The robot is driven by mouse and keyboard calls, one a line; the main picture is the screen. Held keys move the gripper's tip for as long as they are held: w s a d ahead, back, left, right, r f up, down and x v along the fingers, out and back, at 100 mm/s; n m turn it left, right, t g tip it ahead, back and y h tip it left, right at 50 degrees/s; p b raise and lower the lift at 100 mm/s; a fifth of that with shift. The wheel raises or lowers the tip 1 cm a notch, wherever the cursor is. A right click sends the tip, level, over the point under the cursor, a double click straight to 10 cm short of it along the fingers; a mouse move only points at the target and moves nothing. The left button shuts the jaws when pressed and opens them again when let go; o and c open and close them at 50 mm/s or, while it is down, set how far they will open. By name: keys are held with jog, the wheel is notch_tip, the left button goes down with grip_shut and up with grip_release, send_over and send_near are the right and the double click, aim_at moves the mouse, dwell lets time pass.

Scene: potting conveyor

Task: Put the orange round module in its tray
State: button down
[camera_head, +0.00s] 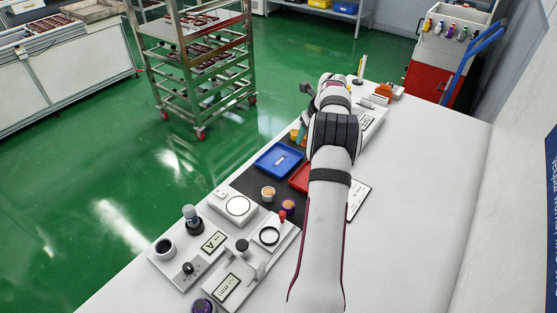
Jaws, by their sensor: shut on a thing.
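My gripper (302,127) is small and partly hidden behind my arm, beyond the blue tray. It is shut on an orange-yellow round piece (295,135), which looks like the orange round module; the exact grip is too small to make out. The blue tray (263,167) lies on the dark mat, nearer than the gripper, with a small pale label inside. A red tray (298,179) is beside it, partly covered by my arm. I cannot tell which tray belongs to the module. A pale cup-like round piece with an orange top (268,194) stands in front of the blue tray.
A purple round piece (289,206) stands by the red tray. Measuring devices with displays (214,242) and a round plate (238,206) fill the near left. Orange and white items (383,91) are at the far end. The white bench (420,200) is clear at right.

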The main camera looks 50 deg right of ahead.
jog(key=w+f, duration=0.2)
jog(key=w, duration=0.1)
jog(key=w+a+f, duration=0.1)
jog(key=w+f, duration=0.1)
jog(key=w, duration=0.2)
jog(key=w+f, duration=0.3)
jog(key=w, duration=0.1)
jog(key=shift+a, duration=0.4)
jog(key=shift+f, duration=1.9)
jog(key=c, duration=0.6)
grip_release()
jog(key=shift+f, duration=0.1)
